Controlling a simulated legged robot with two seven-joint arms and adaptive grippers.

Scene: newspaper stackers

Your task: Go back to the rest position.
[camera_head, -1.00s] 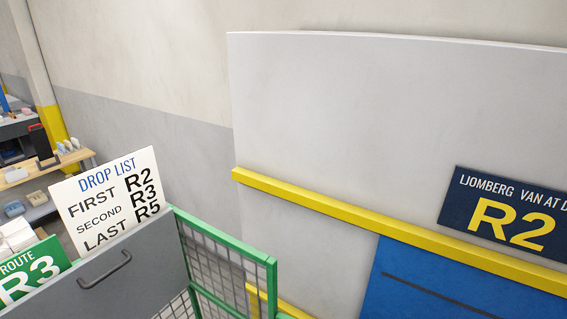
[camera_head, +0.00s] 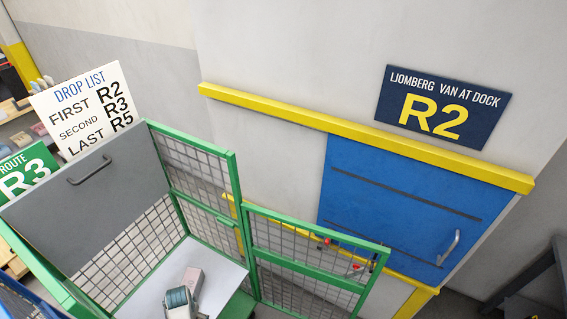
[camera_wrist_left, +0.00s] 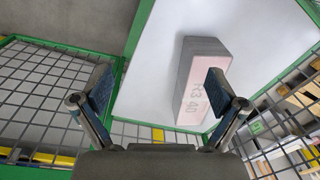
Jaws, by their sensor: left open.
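My left gripper (camera_wrist_left: 160,88) is open in the left wrist view, with nothing between its two spread fingers. Beyond it, a grey bundle with a pink label (camera_wrist_left: 196,95) reading "R3 40" lies on a white board (camera_wrist_left: 150,75), apart from the fingers as far as I can tell. In the head view the bundle (camera_head: 194,279) shows at the bottom, on the white board (camera_head: 222,279) inside the green mesh cart (camera_head: 232,190). A grey and teal part beside it appears to be my left wrist or gripper. My right gripper is not in view.
Mesh walls and green posts of the cart surround the board. A grey panel with a handle (camera_head: 85,200) stands at its left, below a drop list sign (camera_head: 85,105). A blue door (camera_head: 385,210) under the R2 sign (camera_head: 442,108) is behind, with a yellow rail (camera_head: 350,130).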

